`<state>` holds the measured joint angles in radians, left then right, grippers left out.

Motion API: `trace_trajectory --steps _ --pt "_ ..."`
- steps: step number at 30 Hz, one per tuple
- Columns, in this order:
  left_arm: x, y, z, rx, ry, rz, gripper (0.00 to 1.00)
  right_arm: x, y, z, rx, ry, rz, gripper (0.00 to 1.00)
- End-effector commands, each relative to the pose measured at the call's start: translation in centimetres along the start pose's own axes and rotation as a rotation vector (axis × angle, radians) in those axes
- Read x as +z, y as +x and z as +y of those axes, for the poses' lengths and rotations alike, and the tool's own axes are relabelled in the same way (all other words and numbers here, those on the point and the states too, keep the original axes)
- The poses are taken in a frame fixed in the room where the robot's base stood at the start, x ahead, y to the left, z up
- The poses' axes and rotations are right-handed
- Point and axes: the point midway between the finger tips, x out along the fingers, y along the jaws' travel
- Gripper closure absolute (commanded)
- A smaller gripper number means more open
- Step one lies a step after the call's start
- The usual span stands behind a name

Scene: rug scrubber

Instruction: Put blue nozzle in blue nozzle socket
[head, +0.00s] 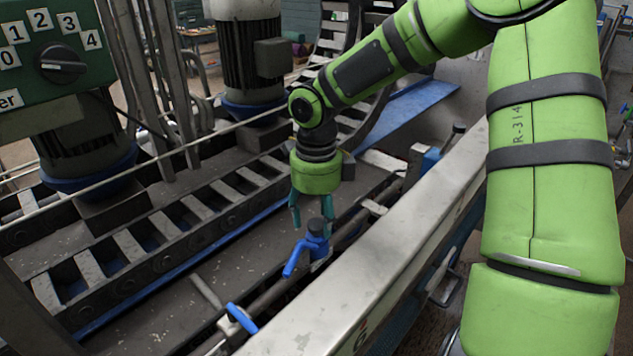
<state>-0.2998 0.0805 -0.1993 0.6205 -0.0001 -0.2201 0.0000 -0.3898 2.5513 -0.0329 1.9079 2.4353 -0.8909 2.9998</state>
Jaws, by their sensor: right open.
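My right gripper (312,213) points down over the machine, with its teal fingers apart. A dark blue round-topped piece (317,238), which looks like the blue nozzle, stands on the pipe just below and in front of the fingers. A bright blue lever (294,259) sticks out at its lower left. The right finger is close to the top of this piece; I cannot tell whether they touch. Nothing shows held between the fingers. I cannot make out the blue nozzle socket for certain. My left gripper is out of view.
A pale metal beam (375,262) runs diagonally along the near side of the pipe. Another blue lever (241,318) sits lower left, and a blue fitting (430,160) farther up right. A slatted track (150,235) and motors (250,55) lie behind. A green control box (50,50) is at upper left.

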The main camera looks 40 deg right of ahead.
Motion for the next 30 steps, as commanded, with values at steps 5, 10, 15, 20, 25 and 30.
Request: trace_trajectory --steps 5,10,15,20,25,30 --pt "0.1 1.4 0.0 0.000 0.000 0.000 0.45 0.1 -3.8 -0.1 -0.003 0.000 -0.009 0.45" --pt "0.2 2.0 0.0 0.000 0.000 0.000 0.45 0.0 -7.2 0.0 -0.001 0.001 -0.006 0.45" --pt "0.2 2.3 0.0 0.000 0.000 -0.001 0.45 0.0 -9.4 0.0 -0.001 -0.001 -0.002 0.45" --pt "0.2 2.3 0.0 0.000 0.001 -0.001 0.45 0.0 -10.1 0.0 0.001 -0.001 -0.001 0.45" --pt "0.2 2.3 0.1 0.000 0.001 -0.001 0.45 -0.1 -10.1 0.0 0.001 -0.001 0.000 0.45" --pt "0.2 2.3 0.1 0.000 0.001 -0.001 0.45 -0.1 -10.1 0.0 0.000 -0.001 0.000 0.45"
